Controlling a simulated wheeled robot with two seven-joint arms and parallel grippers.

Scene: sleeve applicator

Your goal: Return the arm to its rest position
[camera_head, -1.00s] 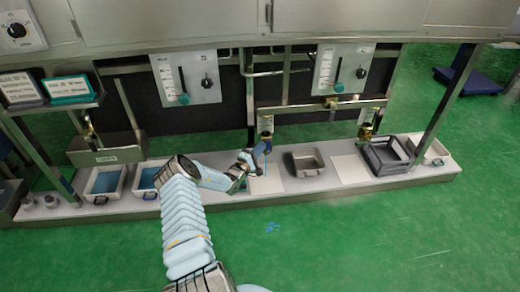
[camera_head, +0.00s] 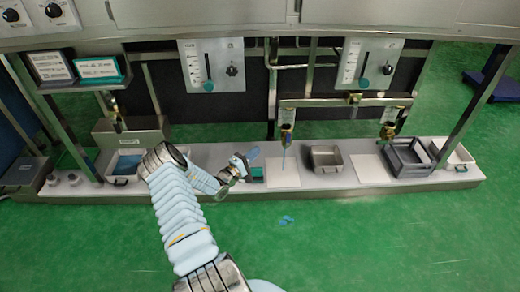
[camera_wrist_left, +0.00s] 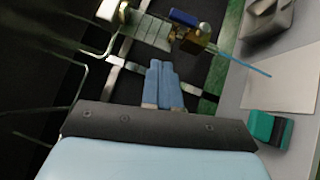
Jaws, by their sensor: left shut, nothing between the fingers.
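My left arm comes in from the bottom of the head view, in a pale blue ribbed sleeve. My left gripper (camera_head: 248,156) is above the white bench, shut and empty, left of the hanging nozzle (camera_head: 286,135) and apart from it. In the left wrist view its two blue fingers (camera_wrist_left: 162,86) lie together with nothing between them. A thin blue rod (camera_wrist_left: 245,64) extends from the brass fitting (camera_wrist_left: 197,42) there. A small teal box (camera_head: 257,174) stands on the bench just below and right of the gripper. It also shows in the left wrist view (camera_wrist_left: 267,129). My right gripper is not seen.
A bin with blue contents (camera_head: 124,165) stands left, near my arm. The green floor (camera_head: 370,245) in front is mostly clear.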

